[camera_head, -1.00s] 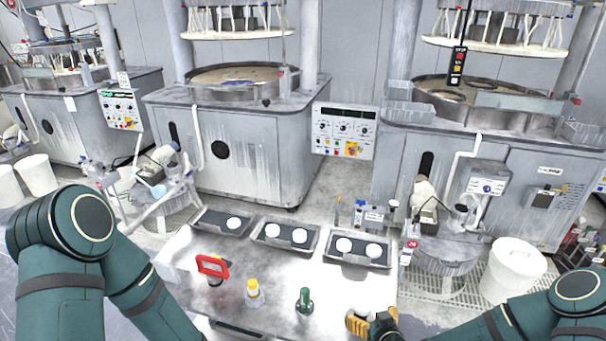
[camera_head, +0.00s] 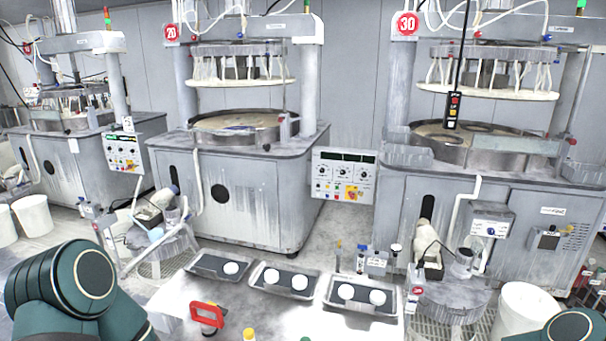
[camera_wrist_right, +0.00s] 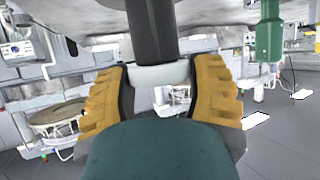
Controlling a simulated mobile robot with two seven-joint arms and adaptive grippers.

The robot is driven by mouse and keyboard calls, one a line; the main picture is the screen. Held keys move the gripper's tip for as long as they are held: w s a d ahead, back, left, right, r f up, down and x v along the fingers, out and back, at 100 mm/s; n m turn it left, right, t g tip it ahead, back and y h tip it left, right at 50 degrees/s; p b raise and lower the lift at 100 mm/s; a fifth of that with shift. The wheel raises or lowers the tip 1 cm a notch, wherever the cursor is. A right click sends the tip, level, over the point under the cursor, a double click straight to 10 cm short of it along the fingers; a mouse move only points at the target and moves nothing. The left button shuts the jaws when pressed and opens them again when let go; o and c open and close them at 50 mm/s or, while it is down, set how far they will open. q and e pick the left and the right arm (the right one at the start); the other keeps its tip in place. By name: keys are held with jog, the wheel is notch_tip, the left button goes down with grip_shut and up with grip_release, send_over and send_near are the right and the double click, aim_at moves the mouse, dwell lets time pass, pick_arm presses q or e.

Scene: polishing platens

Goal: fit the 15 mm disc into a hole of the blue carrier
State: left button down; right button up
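White discs lie on dark trays; one is on the left tray (camera_head: 218,265), two each on the middle tray (camera_head: 284,281) and right tray (camera_head: 361,296). I cannot tell which disc is 15 mm. A bluish patch (camera_head: 240,128) shows on the round platen of the machine marked 20; I cannot tell whether it is the blue carrier. My right gripper (camera_wrist_right: 160,82) has yellow fingers on both sides of a pale collar under a dark cylinder (camera_wrist_right: 152,30); they appear to touch the collar. A teal rounded part hides the area nearer the camera. My left gripper is below the head view.
A red-handled tool (camera_head: 207,315), a yellow-capped one (camera_head: 249,334) and a green one (camera_wrist_right: 268,30) stand on the white bench. Machines with raised upper plates stand behind. A white bucket (camera_head: 528,310) is at the right. A pendant (camera_head: 453,108) hangs before the right machine.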

jog(key=c, duration=0.4)
jog(key=shift+r+p, duration=2.05)
jog(key=shift+r, duration=1.45)
jog(key=shift+c, duration=0.2)
jog(key=shift+f+b, duration=0.1)
jog(key=shift+b, duration=0.25)
jog(key=s+b, duration=0.1)
jog(key=b, duration=0.2)
jog(key=s+m+h+b, duration=0.1)
jog(key=s+b, duration=0.1)
jog(key=b, duration=0.1)
jog(key=s+d+f+m+h+b, duration=0.1)
jog(key=s+b, duration=0.1)
jog(key=b, duration=0.1)
jog(key=shift+b, duration=0.4)
jog(key=shift+w+a, duration=0.15)
jog(key=shift+a, duration=0.1)
